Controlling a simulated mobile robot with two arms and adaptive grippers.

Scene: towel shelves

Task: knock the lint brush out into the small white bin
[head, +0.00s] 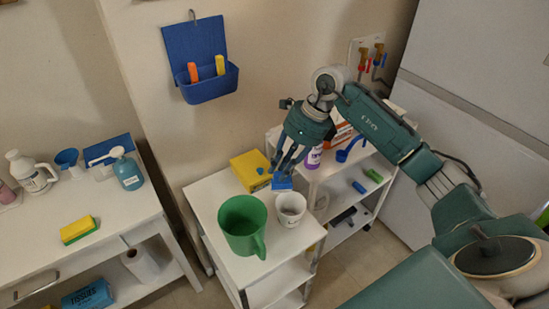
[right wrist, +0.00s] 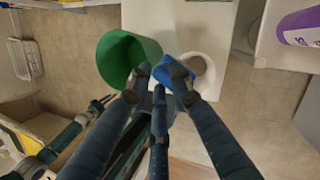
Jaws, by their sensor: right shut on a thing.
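The small white bin (head: 291,213) stands upright on top of the white cart, with greyish contents inside. It also shows in the right wrist view (right wrist: 209,88). My right gripper (head: 286,172) points down at the bin's back edge and is shut on a blue thing (head: 282,184), which I take to be the lint brush. In the right wrist view the blue piece (right wrist: 176,78) sits between the fingertips, beside the bin's left rim; I cannot tell whether it touches. Part of it is hidden by the fingers. My left gripper (right wrist: 104,103) shows small in the right wrist view; its jaws are unclear.
A large green jug (head: 241,224) stands close left of the bin. A yellow box (head: 249,171) is behind it. A purple bottle (head: 313,158) stands on the shelf to the right. The cart top (head: 210,190) has bare room at its left back corner.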

